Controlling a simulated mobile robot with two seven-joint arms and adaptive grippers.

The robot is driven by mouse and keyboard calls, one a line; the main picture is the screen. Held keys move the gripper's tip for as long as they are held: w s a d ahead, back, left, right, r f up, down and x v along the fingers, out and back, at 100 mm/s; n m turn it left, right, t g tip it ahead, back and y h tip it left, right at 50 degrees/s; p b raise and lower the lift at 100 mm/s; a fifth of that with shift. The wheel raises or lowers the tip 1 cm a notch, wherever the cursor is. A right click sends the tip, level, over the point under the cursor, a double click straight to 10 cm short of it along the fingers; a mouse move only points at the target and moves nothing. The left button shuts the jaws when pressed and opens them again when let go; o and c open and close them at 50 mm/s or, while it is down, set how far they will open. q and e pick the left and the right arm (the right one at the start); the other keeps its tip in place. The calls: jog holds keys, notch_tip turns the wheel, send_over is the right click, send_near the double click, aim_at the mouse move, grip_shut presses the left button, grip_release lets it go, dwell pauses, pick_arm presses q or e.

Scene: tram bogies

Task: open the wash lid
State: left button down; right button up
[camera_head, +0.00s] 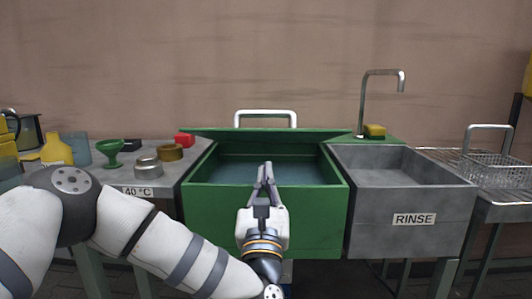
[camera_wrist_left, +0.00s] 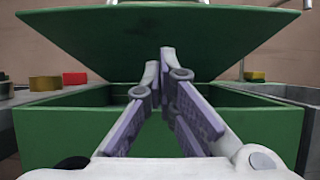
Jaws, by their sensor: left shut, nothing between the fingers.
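The green wash tub (camera_head: 262,220) stands in front of me with water inside. Its green lid (camera_head: 265,133) is partly raised, tilted up from the back, with its underside towards me. A white bar handle (camera_head: 265,116) shows above the lid's upper edge. In the left wrist view the lid's underside (camera_wrist_left: 160,35) spans the top of the picture. My left gripper (camera_head: 266,167) is shut and empty, pointing forward over the tub's front part; its fingers (camera_wrist_left: 160,60) overlap the lid's lower part in the wrist view. I cannot tell whether they touch it. My right gripper is not in view.
A grey rinse basin (camera_head: 412,222) with a tap (camera_head: 382,85) and a yellow sponge (camera_head: 375,131) adjoins on the right. A wire basket (camera_head: 492,165) stands farther right. The left bench holds a green goblet (camera_head: 110,150), metal rings (camera_head: 148,166) and a red block (camera_head: 184,140).

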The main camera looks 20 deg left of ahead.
aim_at(267, 129)
pick_arm(q)
jog(key=w+r, duration=0.2)
jog(key=r, duration=0.1)
jog(key=w+a+r, duration=0.1)
jog(key=r, duration=0.1)
jog(key=shift+w, duration=0.3)
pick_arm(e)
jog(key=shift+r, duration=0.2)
pick_arm(q)
jog(key=shift+p, duration=0.3)
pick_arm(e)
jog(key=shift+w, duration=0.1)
